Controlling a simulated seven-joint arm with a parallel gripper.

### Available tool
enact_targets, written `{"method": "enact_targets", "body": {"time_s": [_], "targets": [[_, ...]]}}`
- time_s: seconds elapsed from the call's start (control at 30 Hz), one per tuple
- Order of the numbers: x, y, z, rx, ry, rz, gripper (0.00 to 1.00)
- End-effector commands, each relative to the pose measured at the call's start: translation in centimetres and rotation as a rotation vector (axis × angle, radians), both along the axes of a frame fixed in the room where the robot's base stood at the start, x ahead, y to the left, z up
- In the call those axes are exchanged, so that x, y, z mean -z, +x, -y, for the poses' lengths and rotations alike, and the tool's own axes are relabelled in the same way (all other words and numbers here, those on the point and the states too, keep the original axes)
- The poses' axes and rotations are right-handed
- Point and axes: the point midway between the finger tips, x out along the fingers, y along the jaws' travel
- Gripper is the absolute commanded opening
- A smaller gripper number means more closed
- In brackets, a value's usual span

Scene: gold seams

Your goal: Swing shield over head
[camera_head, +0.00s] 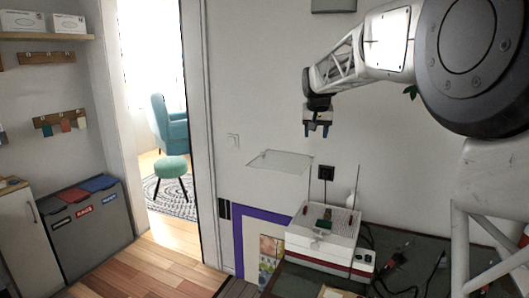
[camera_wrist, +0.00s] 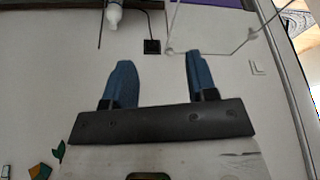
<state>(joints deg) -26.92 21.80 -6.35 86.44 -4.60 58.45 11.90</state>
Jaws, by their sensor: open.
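A clear panel with a thin pale edge, which looks like the shield (camera_head: 280,162), is by the wall, left of and below my gripper (camera_head: 316,130). My gripper is open and empty, its two blue fingers pointing down and apart from the panel. In the wrist view, thin pale lines that look like the panel's edge (camera_wrist: 210,48) pass beyond the fingertips of my gripper (camera_wrist: 158,62). A white and red box-like device (camera_head: 323,238) stands on the dark bench below, with small red and green parts on top. I cannot tell which part is the head.
Cables and dark tools (camera_head: 395,265) lie on the bench, right of the device. A doorway and grey bins (camera_head: 90,225) are at left.

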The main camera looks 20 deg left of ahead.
Motion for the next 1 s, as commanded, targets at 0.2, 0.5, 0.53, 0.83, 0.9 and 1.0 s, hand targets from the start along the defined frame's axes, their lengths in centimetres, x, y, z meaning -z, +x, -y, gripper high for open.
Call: {"method": "enact_targets", "body": {"time_s": [0.2,0.5,0.53,0.83,0.9,1.0], "targets": [[1.4,2.8,-6.0,-0.027,0.004,0.009,0.52],[3.6,5.7,-14.2,-0.064,0.011,0.022,0.52],[3.8,5.9,-15.1,-0.067,0.011,0.023,0.52],[6.1,7.4,-21.9,-0.095,0.019,0.033,0.52],[6.4,7.6,-22.7,-0.098,0.020,0.035,0.52],[6.6,7.7,-23.5,-0.101,0.021,0.037,0.52]]}}
